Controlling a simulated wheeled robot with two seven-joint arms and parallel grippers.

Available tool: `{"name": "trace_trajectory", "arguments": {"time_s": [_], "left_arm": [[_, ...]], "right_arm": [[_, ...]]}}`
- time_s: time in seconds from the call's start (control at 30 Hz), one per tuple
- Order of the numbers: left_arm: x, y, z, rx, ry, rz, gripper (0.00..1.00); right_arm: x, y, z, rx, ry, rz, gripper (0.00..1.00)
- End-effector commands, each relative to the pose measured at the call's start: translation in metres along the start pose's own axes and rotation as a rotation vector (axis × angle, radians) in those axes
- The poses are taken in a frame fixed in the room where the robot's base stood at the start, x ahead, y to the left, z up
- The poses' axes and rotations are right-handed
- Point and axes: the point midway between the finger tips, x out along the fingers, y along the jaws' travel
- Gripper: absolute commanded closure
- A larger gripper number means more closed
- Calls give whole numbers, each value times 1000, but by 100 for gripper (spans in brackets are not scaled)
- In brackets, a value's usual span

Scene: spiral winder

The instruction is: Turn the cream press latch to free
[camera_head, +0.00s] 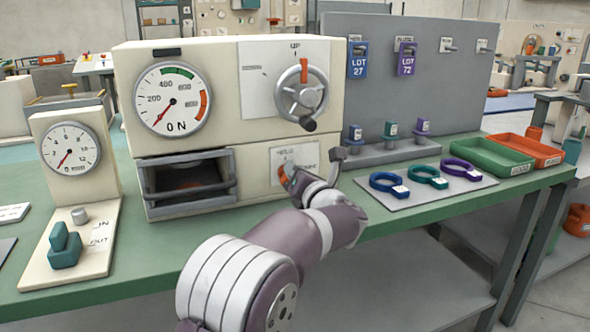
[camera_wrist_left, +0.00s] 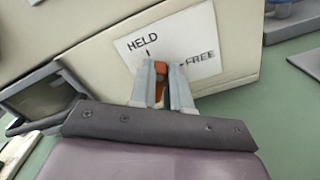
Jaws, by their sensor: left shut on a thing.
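The cream press (camera_head: 225,80) stands on the green bench. A white plate on its lower right front carries the words HELD and FREE; it also shows in the left wrist view (camera_wrist_left: 205,35). The latch (camera_head: 284,172) on this plate has an orange part, which shows between the fingers in the left wrist view (camera_wrist_left: 160,68). My left gripper (camera_wrist_left: 161,82) is shut on the latch. The fingers hide much of it, so its exact angle is hard to tell; its visible end lies nearer the HELD mark than FREE. My right gripper is not in view.
Left of the latch is an open-fronted drawer (camera_head: 187,207). Above it is a handwheel (camera_head: 302,90) with a dark knob. Blue, teal and purple rings lie on a grey mat (camera_head: 412,204) to the right, near green and orange trays (camera_head: 480,158). A gauge stand (camera_head: 70,150) is at left.

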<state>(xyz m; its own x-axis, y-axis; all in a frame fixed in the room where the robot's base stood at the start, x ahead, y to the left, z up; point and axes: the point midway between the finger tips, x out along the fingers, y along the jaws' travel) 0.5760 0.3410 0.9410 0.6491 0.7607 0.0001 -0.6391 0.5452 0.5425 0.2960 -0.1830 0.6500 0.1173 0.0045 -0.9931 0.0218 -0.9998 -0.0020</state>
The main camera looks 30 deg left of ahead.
Motion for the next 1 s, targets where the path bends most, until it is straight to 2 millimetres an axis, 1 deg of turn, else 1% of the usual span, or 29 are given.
{"name": "trace_trajectory", "arguments": {"time_s": [0.03, 0.6, 0.8, 1.0], "left_arm": [[0, -1, 1, 42, 2, -2, 100], [0, -10, -2, 583, 2, -3, 100], [0, -13, -4, 751, 3, -4, 100], [0, -15, -7, 882, 2, -4, 100]], "right_arm": [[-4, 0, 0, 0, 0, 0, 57], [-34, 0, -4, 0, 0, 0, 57], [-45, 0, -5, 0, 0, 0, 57], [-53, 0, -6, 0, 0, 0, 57]]}}
